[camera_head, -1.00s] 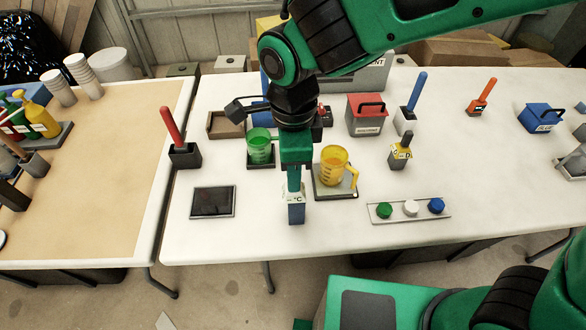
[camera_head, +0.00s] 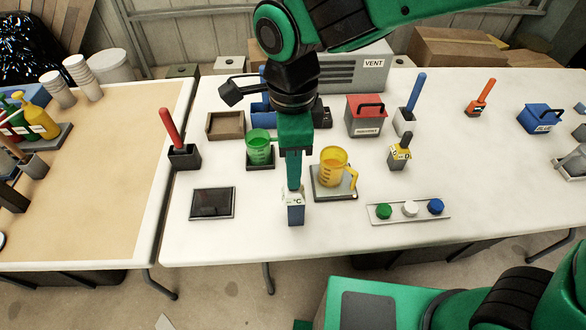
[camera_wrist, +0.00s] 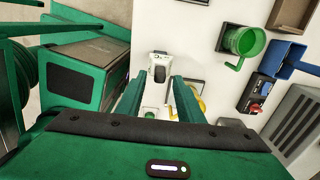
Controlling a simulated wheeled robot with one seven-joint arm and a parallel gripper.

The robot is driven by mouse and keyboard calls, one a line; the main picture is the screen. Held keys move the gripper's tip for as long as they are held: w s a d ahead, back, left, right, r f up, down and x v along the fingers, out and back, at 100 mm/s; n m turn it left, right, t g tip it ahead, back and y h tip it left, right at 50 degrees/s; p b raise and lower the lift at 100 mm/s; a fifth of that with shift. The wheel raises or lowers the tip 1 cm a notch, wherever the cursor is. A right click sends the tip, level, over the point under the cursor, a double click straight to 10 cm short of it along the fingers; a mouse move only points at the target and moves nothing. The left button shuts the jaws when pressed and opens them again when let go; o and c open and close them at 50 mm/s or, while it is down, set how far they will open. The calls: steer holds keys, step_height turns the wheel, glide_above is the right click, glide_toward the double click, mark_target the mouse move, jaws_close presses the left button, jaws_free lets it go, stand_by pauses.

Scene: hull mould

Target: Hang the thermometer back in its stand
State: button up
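The thermometer, a small white piece marked °C (camera_head: 293,199), sits upright at the top of a blue-grey stand (camera_head: 296,215) near the table's front edge. My gripper (camera_head: 294,187) points down just above it. In the wrist view the two fingers (camera_wrist: 158,79) are apart with a gap between them. A small white and dark piece, which looks like the thermometer in its stand (camera_wrist: 159,66), shows beyond the tips in that gap. No contact with the fingers is visible. How deep the thermometer sits in the stand cannot be told.
A yellow jug (camera_head: 333,165) on a plate stands close right of my gripper, and a green cup (camera_head: 259,149) stands behind left. A dark flat panel (camera_head: 212,202) lies left. A button strip (camera_head: 408,211) lies right.

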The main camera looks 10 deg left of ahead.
step_height(320, 180, up, 9)
steer(key=shift+f, duration=0.2)
steer(key=w+d+f+n, duration=0.15)
steer(key=w+d, duration=0.25)
steer(key=d, duration=0.9)
steer(key=w+d+n, duration=0.2)
steer(key=w+d, duration=0.1)
steer(key=d, duration=0.9)
steer(key=s+d+f+n, duration=0.2)
steer(key=s+d, duration=0.5)
steer(key=d, duration=0.4)
steer(key=s+d+f+n, duration=0.3)
steer(key=s+d, duration=0.4)
steer(key=d, duration=0.4)
steer(key=shift+f, duration=0.3)
steer(key=shift+n, duration=0.25)
